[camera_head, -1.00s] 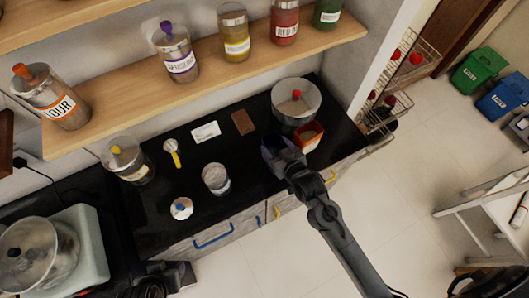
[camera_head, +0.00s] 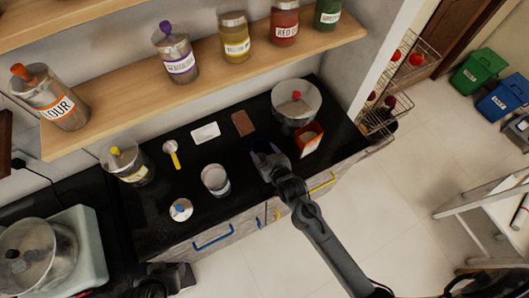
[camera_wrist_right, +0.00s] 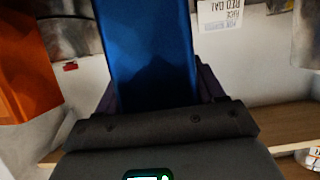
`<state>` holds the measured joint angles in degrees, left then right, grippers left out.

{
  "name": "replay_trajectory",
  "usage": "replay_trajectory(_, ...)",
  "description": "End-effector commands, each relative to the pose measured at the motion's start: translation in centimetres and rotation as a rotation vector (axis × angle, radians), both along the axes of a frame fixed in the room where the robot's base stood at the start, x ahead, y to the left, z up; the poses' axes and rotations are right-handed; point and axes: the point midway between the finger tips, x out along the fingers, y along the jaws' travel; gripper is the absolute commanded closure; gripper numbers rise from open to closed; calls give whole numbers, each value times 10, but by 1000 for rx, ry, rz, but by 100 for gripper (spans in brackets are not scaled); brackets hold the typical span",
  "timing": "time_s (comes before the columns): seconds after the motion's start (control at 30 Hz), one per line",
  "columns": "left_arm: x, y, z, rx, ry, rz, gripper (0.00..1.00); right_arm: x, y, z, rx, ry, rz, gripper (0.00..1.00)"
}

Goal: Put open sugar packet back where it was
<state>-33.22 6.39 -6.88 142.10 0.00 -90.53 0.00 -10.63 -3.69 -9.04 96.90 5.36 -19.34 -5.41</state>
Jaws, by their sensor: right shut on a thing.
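My right gripper (camera_head: 267,153) is over the front right of the dark counter. In the right wrist view it is shut on a blue packet (camera_wrist_right: 150,50), which stands up between the fingers. In the head view this packet is dark and hard to make out between the fingertips. An orange-red packet (camera_head: 307,139) stands upright on the counter just right of the gripper, apart from it. It also shows at the left of the right wrist view (camera_wrist_right: 25,65). No writing is readable on either packet. A dark part of my left arm shows at the lower left; its fingers cannot be made out.
A steel pot (camera_head: 296,103) stands behind the orange-red packet. A brown block (camera_head: 243,123), a white card (camera_head: 205,133), a yellow-handled tool (camera_head: 172,152) and several jars (camera_head: 215,179) are on the counter (camera_head: 235,165). A wooden shelf (camera_head: 205,75) with labelled jars hangs above.

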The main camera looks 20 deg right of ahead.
Motion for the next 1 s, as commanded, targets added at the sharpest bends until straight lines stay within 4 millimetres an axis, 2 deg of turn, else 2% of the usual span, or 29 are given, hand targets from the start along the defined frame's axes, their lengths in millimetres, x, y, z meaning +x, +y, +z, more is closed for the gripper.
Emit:
replay_trajectory(0.23,0,0,-1,1,0,-1,49,0,0,-3,0,-2,0,100)
replay_trajectory(0.27,0,1,-1,3,1,-1,49,0,0,-3,0,1,0,27)
replay_trajectory(0.4,0,1,-1,7,0,-4,49,0,0,-3,0,1,0,6)
replay_trajectory(0.77,0,3,0,14,0,-9,49,0,0,0,0,0,0,6)
replay_trajectory(1.0,0,3,2,12,0,-8,49,-26,-2,10,0,3,0,6)
